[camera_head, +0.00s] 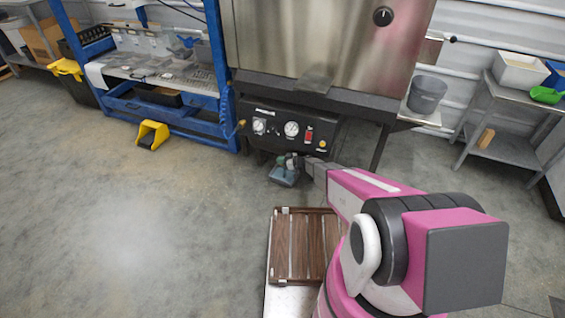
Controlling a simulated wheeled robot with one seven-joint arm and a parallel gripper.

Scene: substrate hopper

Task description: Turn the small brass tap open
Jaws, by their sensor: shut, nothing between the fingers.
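A small brass-coloured fitting (242,123), which looks like the tap, sits at the left edge of the black control panel (275,128) under the steel hopper. It is too small to tell how its handle stands. My gripper (285,176) is at the end of my arm, low in front of the panel, below and to the right of the brass fitting and apart from it. It looks shut and empty, though the fingers are small and partly hidden by my wrist. A small yellowish knob (322,145) shows at the panel's right end.
The panel has two white gauges (292,129) and a red switch (309,135). A brown slatted rack (296,250) is in front. Open floor lies left.

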